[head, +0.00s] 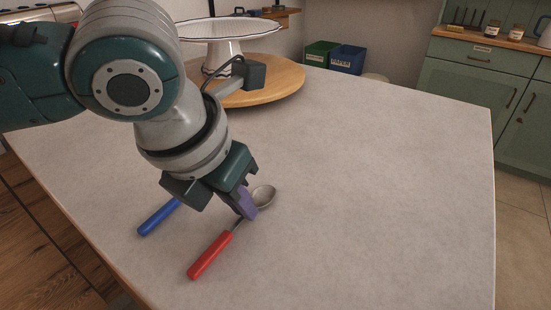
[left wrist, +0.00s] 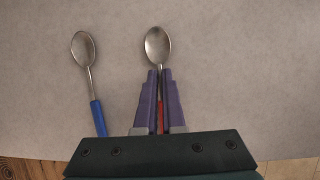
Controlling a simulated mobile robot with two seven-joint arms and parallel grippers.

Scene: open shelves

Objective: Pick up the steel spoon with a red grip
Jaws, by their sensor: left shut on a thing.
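The steel spoon with a red grip (head: 210,256) lies on the grey tabletop in the head view, its bowl toward the back right. In the left wrist view the red-gripped spoon (left wrist: 158,46) runs between the two purple fingers. My left gripper (head: 246,208) is shut on this spoon near where the neck meets the grip; the fingers also show in the left wrist view (left wrist: 160,100). I cannot tell whether the spoon is clear of the table. My right gripper is not in view.
A spoon with a blue grip (head: 158,217) lies to the left, partly hidden by my gripper; it shows whole-bowled in the left wrist view (left wrist: 84,50). A white cake stand (head: 222,30) stands on a round wooden board (head: 268,88) at the back. The table's right side is clear.

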